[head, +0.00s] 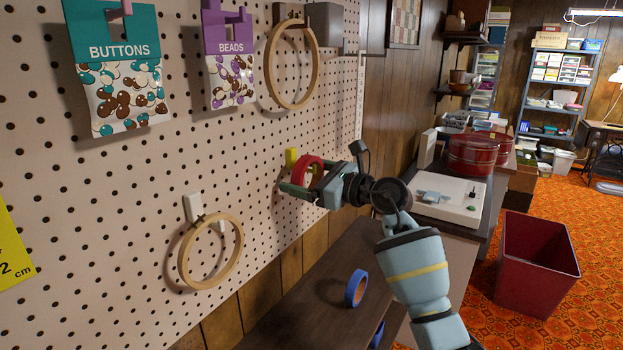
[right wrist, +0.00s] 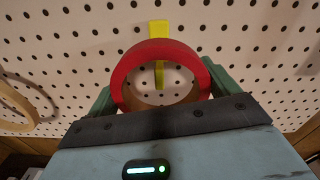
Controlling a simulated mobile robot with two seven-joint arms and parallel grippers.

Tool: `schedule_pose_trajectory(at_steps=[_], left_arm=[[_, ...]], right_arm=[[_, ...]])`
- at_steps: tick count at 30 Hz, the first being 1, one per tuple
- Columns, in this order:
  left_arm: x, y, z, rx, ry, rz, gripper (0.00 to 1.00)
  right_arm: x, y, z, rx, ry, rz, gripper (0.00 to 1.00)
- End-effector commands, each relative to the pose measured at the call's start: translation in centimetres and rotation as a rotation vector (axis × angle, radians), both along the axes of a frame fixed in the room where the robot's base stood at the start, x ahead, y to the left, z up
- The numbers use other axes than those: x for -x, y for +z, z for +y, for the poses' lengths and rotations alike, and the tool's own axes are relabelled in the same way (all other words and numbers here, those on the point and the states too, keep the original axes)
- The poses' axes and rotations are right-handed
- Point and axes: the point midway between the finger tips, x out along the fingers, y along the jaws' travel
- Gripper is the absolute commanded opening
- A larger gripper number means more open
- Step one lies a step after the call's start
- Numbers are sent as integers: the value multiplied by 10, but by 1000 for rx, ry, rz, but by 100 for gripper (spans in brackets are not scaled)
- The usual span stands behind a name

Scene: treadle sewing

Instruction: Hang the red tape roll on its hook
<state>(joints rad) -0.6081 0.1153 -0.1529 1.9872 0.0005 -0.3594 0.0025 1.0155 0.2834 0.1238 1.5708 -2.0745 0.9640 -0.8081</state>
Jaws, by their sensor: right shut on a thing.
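The red tape roll (head: 308,168) is held at the pegboard in my right gripper (head: 299,189), which is shut on it. In the right wrist view the red tape roll (right wrist: 163,53) stands between the green fingers, its hole facing the camera. A yellow hook (head: 291,157) is on the pegboard right beside the roll. In the right wrist view the yellow hook (right wrist: 158,28) shows above the roll's rim and through its hole. I cannot tell whether the roll touches the hook. My left gripper is not in view.
Wooden hoops hang on the pegboard (head: 130,190), one above (head: 292,65) and one lower left (head: 211,251). Button (head: 125,90) and bead (head: 230,78) packs hang at upper left. A blue tape roll (head: 356,288) is on the dark bench (head: 300,310) below. A red bin (head: 535,265) stands right.

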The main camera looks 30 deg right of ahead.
Motion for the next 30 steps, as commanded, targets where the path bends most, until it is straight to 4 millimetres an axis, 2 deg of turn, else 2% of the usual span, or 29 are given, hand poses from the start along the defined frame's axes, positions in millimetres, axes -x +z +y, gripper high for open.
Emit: schedule_pose_trajectory(at_steps=[10,30], left_arm=[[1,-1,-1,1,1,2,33],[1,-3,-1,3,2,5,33]], right_arm=[[-9,0,5,1,0,-1,64],[-10,-3,6,0,0,1,64]])
